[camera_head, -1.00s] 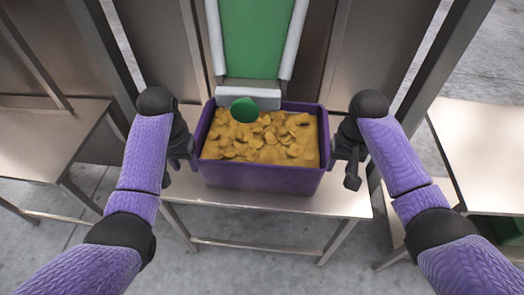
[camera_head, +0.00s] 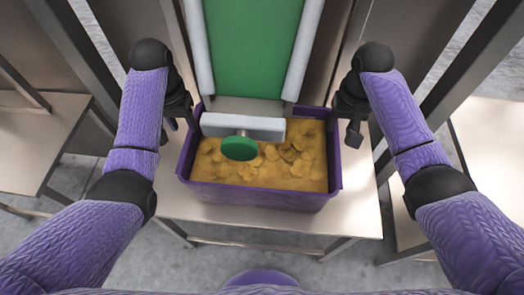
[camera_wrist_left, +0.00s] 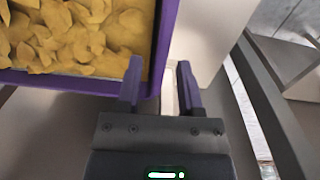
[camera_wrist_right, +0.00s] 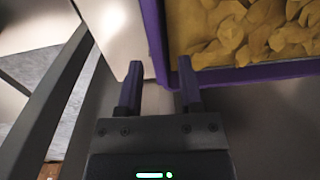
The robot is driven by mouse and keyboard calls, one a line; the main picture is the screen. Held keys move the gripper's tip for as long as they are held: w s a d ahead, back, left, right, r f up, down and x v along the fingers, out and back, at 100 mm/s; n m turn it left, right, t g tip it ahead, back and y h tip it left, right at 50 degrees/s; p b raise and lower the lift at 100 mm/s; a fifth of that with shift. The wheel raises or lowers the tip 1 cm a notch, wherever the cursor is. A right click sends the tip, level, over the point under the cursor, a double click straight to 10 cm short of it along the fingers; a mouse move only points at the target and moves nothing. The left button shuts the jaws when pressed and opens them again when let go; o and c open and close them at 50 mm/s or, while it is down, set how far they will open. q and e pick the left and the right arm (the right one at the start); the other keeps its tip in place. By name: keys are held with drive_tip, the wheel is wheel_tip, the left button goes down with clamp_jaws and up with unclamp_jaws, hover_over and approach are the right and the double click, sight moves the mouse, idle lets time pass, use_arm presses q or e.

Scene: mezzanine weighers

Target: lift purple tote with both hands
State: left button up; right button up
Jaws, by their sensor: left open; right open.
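The purple tote (camera_head: 255,197) stands on a small metal table under the conveyor's lower end, filled with yellow-brown chips (camera_head: 285,168). My left gripper (camera_head: 183,122) is at the tote's far left corner; in the left wrist view its open fingers (camera_wrist_left: 158,85) have the tote wall (camera_wrist_left: 163,45) close to one finger. My right gripper (camera_head: 355,137) is beside the tote's right side near its far end; in the right wrist view its open fingers (camera_wrist_right: 160,90) are close to the tote's rim (camera_wrist_right: 155,40). Whether any finger touches the tote I cannot tell.
A green conveyor (camera_head: 250,45) with pale side rails ends over the tote's far side, with a green round knob (camera_head: 239,148) in front. The table top (camera_head: 355,205) is bare to the right. Metal posts and side tables (camera_head: 40,130) flank both arms.

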sight(196, 150)
use_arm(q)
drive_tip(key=shift+s, duration=0.1)
use_arm(e)
drive_tip(key=shift+s, duration=0.1)
use_arm(q)
drive_tip(key=f, duration=1)
drive_tip(key=shift+d, duration=0.2)
use_arm(e)
wheel_tip(196, 150, down, 10)
drive_tip(key=shift+a, duration=0.15)
use_arm(q)
drive_tip(key=shift+c, duration=0.3)
use_arm(e)
drive_tip(key=shift+c, duration=0.3)
use_arm(q)
clamp_jaws()
use_arm(e)
drive_tip(key=shift+a, duration=0.1)
clamp_jaws()
use_arm(q)
drive_tip(key=shift+d, duration=0.1)
